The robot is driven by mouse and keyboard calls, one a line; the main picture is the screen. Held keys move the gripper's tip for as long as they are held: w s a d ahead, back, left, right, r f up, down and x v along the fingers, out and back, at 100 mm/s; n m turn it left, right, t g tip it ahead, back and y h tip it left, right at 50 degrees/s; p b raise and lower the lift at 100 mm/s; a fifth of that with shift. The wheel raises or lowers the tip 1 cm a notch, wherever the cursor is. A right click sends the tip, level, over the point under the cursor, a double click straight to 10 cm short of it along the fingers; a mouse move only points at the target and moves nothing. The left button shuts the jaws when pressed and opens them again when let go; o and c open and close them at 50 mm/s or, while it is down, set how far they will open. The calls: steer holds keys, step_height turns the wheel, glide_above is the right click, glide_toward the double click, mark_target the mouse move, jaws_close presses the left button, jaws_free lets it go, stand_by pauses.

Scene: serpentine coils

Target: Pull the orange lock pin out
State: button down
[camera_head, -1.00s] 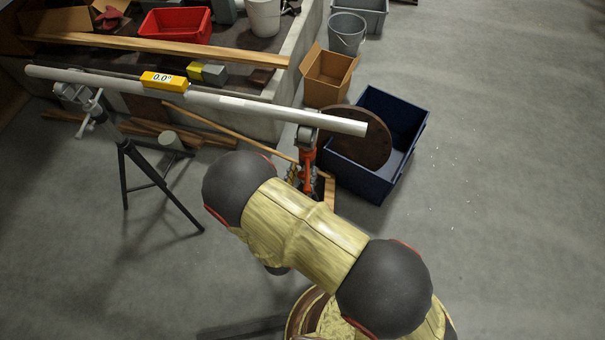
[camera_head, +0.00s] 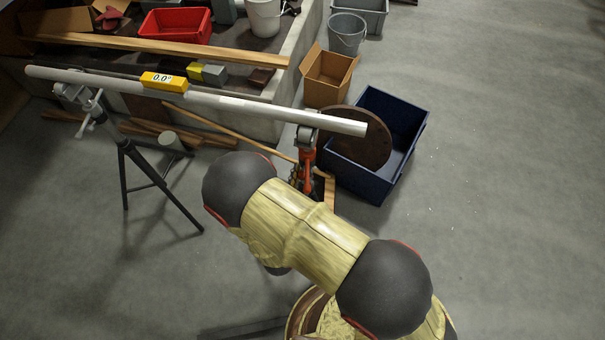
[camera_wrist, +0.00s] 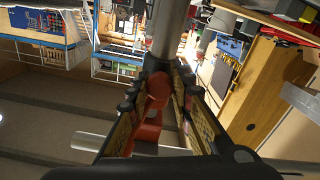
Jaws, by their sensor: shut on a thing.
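A long grey tube (camera_head: 230,102) rests across a black tripod stand (camera_head: 140,165) on the left and an orange stand head (camera_head: 308,158) on the right. A yellow level (camera_head: 163,82) on the tube reads 0.0°. My gripper (camera_wrist: 160,80) is at the orange stand head, below the tube, and in the head view my arm mostly hides it. In the wrist view its two fingers are closed on a round red-orange piece, which looks like the orange lock pin (camera_wrist: 157,90). The pin's far end and its hole are hidden.
A dark blue bin (camera_head: 400,125) with a brown disc (camera_head: 362,140) stands right of the stand head. A cardboard box (camera_head: 328,75) and a grey bucket (camera_head: 347,33) are behind. A low concrete wall (camera_head: 300,70) runs behind the tube. The floor at right is clear.

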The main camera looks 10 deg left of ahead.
steer(key=shift+s+a, duration=0.15)
steer(key=shift+s, duration=1.2)
steer(key=shift+f, duration=0.1)
steer(key=c, duration=1.6)
jaws_free()
steer(key=shift+s, duration=0.1)
steer(key=shift+o, duration=0.2)
steer(key=s, duration=0.7)
steer(key=shift+s+a, duration=0.2)
steer(key=shift+a, duration=0.05)
